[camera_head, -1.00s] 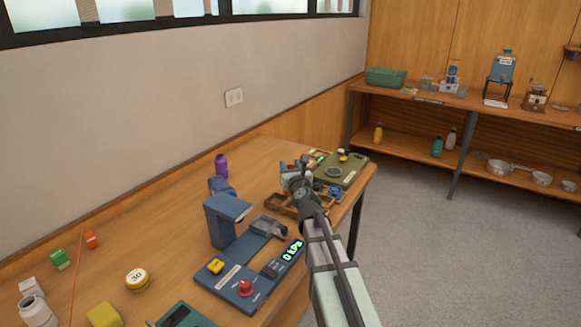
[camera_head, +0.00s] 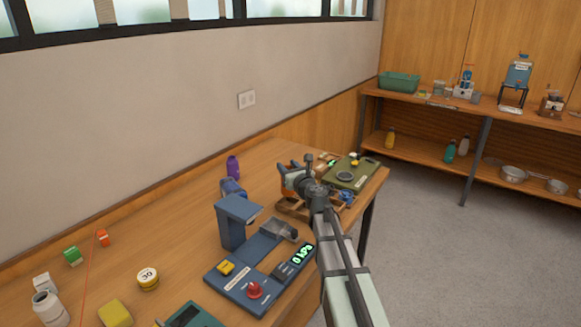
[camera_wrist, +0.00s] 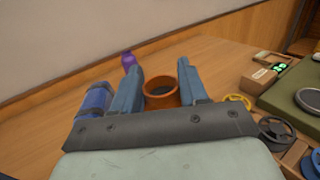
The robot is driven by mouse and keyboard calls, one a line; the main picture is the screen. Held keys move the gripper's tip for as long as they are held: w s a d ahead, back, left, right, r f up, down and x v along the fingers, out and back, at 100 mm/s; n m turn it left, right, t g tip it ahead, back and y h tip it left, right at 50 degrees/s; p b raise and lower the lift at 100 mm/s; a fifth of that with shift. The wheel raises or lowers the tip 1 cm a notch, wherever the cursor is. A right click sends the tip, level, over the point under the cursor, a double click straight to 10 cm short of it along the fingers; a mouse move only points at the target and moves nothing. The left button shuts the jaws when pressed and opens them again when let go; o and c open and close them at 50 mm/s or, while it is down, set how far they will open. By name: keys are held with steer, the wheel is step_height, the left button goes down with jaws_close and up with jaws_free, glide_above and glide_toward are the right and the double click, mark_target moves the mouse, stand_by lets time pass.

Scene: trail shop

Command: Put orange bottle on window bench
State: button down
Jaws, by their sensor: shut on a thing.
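My gripper (camera_wrist: 160,74) is shut on an orange bottle (camera_wrist: 161,95), which shows in the wrist view as an orange cylinder with a dark round top between the two blue fingers. In the head view a small part of the orange bottle (camera_head: 289,181) shows beside the gripper, above the wooden tray (camera_head: 290,209). Most of its body and its underside are hidden. The window bench (camera_head: 180,232) is the long wooden table along the wall under the windows.
A blue test stand (camera_head: 235,222) is nearer, and a green board (camera_head: 350,172) lies right. Bare wood (camera_head: 262,160) shows behind the tray. Shelves stand far right.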

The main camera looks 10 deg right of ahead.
steer(key=shift+f, duration=2.95)
steer(key=shift+f, duration=0.3)
steer(key=c, duration=0.5)
jaws_free()
